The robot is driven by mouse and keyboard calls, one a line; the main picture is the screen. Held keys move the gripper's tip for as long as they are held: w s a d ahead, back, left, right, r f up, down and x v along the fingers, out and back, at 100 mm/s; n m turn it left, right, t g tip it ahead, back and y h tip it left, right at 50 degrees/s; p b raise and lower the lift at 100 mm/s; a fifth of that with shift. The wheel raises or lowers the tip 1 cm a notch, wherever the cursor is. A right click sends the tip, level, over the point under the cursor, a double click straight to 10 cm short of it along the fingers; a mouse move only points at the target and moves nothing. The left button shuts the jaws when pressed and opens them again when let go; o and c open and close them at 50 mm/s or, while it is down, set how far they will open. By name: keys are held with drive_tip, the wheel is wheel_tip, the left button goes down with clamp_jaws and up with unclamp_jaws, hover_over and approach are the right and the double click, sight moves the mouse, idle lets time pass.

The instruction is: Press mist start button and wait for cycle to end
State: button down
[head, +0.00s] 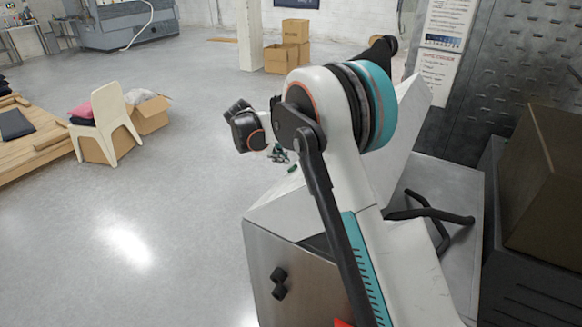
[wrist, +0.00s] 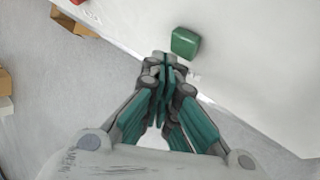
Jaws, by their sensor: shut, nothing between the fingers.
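The green mist start button (wrist: 186,42) is a rounded block on the machine's white panel (wrist: 253,60) in the wrist view. In the head view it is a small green spot (head: 292,169) on the sloping panel (head: 290,205). My gripper (wrist: 165,62) has its teal and grey fingers shut together with nothing between them. Its tips appear just below and left of the button in the wrist view, with a small gap in the picture. I cannot tell their height above the panel. In the head view my gripper (head: 279,154) shows small beyond my arm, beside the button.
The machine's metal front (head: 300,300) bears a black knob (head: 279,283). A brown box (head: 541,185) sits at right. A white chair (head: 106,122), a pallet (head: 35,140) and cardboard boxes (head: 285,56) stand farther off. Grey floor left of the machine is clear.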

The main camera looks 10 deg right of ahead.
idle(0.3)
drive_tip(key=w+a+r, duration=0.1)
drive_tip(key=r+p, duration=0.1)
drive_tip(key=w+a+r, duration=0.1)
drive_tip(key=shift+w+a+r+p, duration=0.3)
drive_tip(key=shift+p, duration=0.05)
idle(0.7)
